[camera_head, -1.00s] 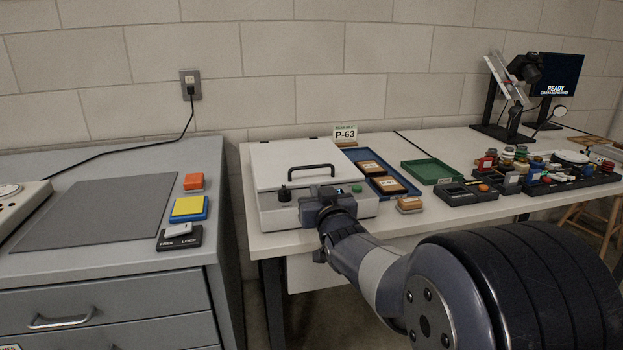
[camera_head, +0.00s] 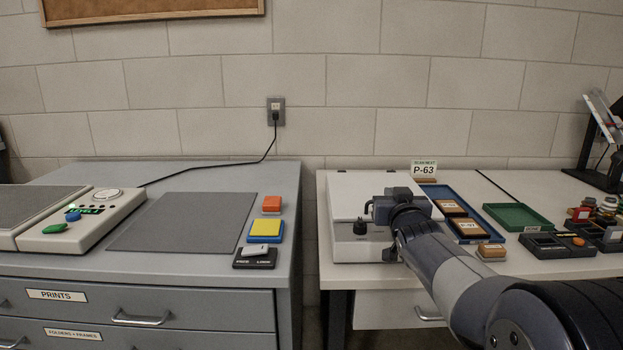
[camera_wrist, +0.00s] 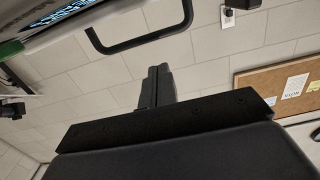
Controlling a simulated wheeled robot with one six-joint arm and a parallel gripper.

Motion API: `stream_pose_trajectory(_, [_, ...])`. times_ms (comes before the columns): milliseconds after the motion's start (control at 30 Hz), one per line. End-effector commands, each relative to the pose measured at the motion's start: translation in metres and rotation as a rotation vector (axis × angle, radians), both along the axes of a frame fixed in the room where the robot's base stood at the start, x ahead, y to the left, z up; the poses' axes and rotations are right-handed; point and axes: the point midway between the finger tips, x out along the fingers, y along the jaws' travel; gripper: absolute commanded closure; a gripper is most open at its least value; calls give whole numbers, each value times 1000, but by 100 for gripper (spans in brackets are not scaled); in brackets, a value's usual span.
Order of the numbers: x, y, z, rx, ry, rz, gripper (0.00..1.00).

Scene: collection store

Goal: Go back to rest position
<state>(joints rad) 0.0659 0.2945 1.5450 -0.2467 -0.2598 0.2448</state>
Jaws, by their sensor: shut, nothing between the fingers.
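My gripper (camera_head: 384,206) is in front of the white lidded box (camera_head: 347,250) on the right table, and it hides part of the lid. In the wrist view its two dark fingers (camera_wrist: 157,72) are together with nothing between them. A black bar handle (camera_wrist: 140,45) crosses the top of the wrist view, apart from the fingertips. In the head view the handle is mostly hidden behind my gripper. My arm reaches in from the lower right.
The left grey cabinet holds a grey mat (camera_head: 185,222), a device with green and blue buttons (camera_head: 82,220), and orange (camera_head: 271,203) and yellow (camera_head: 265,228) blocks. On the right table are a blue tray (camera_head: 466,235), a green tray (camera_head: 518,217) and a P-63 sign (camera_head: 424,170). A gap separates the two.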

Motion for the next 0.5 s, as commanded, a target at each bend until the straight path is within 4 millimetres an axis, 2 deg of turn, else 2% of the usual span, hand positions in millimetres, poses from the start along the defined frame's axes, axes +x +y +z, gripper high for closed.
stream_pose_trajectory(33, [6, 0, 8, 0, -2, 1, 100])
stream_pose_trajectory(100, [12, 0, 12, -1, 1, 0, 100])
stream_pose_trajectory(133, [14, -2, 1, 0, 11, -1, 100])
stream_pose_trajectory(300, [15, -5, -16, 0, 28, -3, 100])
stream_pose_trajectory(500, [16, -6, -22, 1, 35, -3, 100])
